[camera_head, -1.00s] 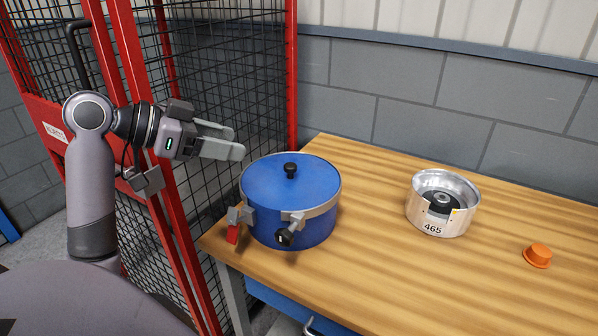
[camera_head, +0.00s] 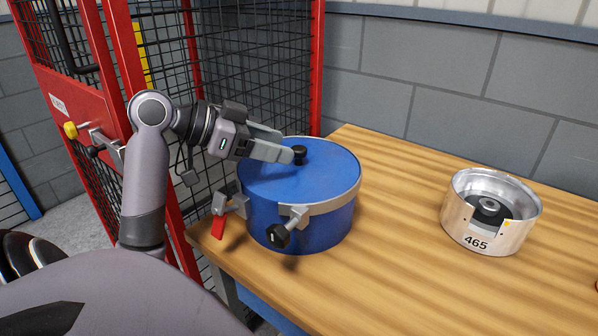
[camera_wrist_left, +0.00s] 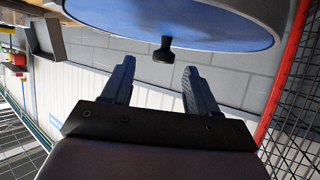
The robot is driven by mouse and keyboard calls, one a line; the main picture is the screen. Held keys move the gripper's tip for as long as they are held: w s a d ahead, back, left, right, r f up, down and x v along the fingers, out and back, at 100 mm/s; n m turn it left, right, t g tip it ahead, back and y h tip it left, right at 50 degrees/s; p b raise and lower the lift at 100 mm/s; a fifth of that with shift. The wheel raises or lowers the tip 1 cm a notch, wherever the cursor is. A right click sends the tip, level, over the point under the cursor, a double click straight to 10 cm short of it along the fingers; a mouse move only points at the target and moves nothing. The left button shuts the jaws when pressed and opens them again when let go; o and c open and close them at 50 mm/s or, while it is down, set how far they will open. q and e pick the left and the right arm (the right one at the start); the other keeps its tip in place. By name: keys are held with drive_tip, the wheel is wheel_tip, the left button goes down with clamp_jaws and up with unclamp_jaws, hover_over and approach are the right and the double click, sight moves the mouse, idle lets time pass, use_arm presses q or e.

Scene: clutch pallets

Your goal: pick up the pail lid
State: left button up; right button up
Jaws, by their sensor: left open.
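The pail lid (camera_head: 310,172) is a blue disc with a black knob (camera_head: 300,154) in its middle. It sits on the blue pail (camera_head: 325,228), ringed by a grey clamp band. My left gripper (camera_head: 287,148) is open and empty, its fingers pointing at the knob from the left. In the head view the fingertips overlap the knob's left side; contact cannot be told. In the left wrist view the knob (camera_wrist_left: 163,50) stands ahead of the two spread fingers (camera_wrist_left: 157,78), with the lid (camera_wrist_left: 190,22) behind it. My right gripper is not in view.
The pail stands near the left corner of the wooden table (camera_head: 400,260). A red-tipped latch (camera_head: 219,226) and a black clamp knob (camera_head: 278,237) stick out at its front. A metal housing marked 465 (camera_head: 480,240) stands to the right. A red mesh cage (camera_head: 255,60) is behind.

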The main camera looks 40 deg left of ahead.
sight(299, 148)
use_arm(q)
drive_tip(key=x, duration=0.5)
drive_tip(key=shift+w+f, duration=0.1)
drive_tip(key=shift+w, duration=0.25)
clamp_jaws()
